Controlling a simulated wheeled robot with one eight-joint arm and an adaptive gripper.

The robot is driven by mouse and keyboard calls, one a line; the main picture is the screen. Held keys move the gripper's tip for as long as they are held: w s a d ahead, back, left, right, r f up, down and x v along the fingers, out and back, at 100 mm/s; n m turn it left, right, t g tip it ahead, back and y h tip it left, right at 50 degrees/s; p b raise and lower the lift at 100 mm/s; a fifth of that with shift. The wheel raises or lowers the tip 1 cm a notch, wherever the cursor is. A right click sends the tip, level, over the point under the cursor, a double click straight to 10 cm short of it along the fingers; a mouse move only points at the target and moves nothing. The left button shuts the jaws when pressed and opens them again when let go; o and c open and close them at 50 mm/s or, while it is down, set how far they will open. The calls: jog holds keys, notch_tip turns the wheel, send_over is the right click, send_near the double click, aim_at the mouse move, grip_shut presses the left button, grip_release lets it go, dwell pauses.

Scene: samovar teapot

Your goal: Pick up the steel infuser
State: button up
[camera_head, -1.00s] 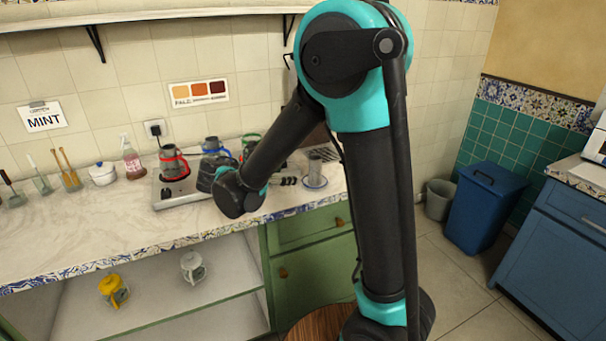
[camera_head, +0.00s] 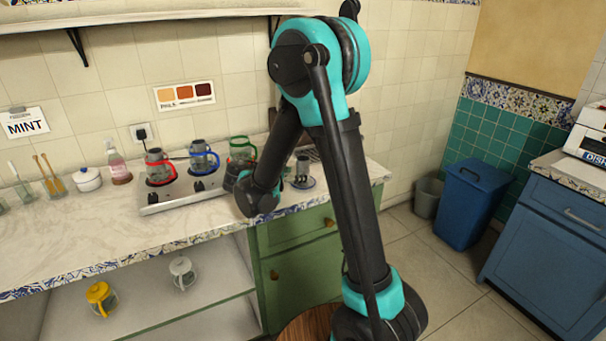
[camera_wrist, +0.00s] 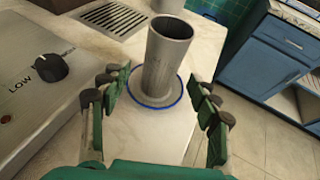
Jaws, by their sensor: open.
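The steel infuser (camera_wrist: 168,62) is a grey metal cylinder that stands upright on a blue-rimmed saucer (camera_wrist: 133,94) in the wrist view. In the head view the infuser (camera_head: 303,166) stands on the counter, right of the burner plate and just beyond my arm. My gripper (camera_wrist: 162,85) is open, with one green finger to the left of the infuser and one to the right. The fingers appear apart from it, with clear gaps on both sides. In the head view my arm hides the gripper's fingers.
A hot plate (camera_head: 178,194) with red, blue and green rimmed pots stands left of the infuser; its corner and knob (camera_wrist: 50,67) are close to my left finger. A metal drain grille (camera_wrist: 112,19) lies behind. The counter's edge drops off to the right.

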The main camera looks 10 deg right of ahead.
aim_at(299, 172)
jog(key=x, duration=0.5)
jog(key=shift+r, duration=0.1)
jog(key=shift+s, duration=0.1)
jog(key=c, duration=1.3)
jog(key=shift+r, duration=0.1)
